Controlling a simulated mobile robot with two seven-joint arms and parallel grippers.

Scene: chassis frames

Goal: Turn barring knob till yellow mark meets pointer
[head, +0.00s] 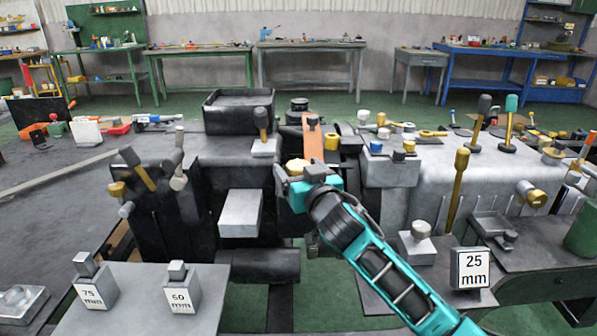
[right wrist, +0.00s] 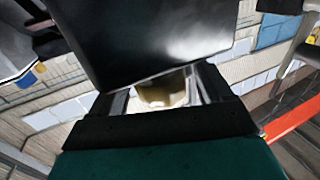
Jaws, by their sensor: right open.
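A yellow-brass knob (head: 297,166) shows at the middle of the machine in the head view, right at the tip of my right gripper (head: 306,184). In the right wrist view a pale yellow round knob (right wrist: 163,93) shows in the gap between the open fingers of the right gripper (right wrist: 160,88). Whether the fingers touch it I cannot tell. A dark block hides its upper part in that view. I cannot make out a yellow mark or a pointer for certain. My left gripper is not in view.
An orange strip (head: 312,138) stands just behind the knob. A grey block (head: 240,212) juts out left of the gripper. Weights (head: 181,290) stand on the front left plate, and a "25 mm" block (head: 470,268) stands at right. Upright levers (head: 456,190) rise on the right.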

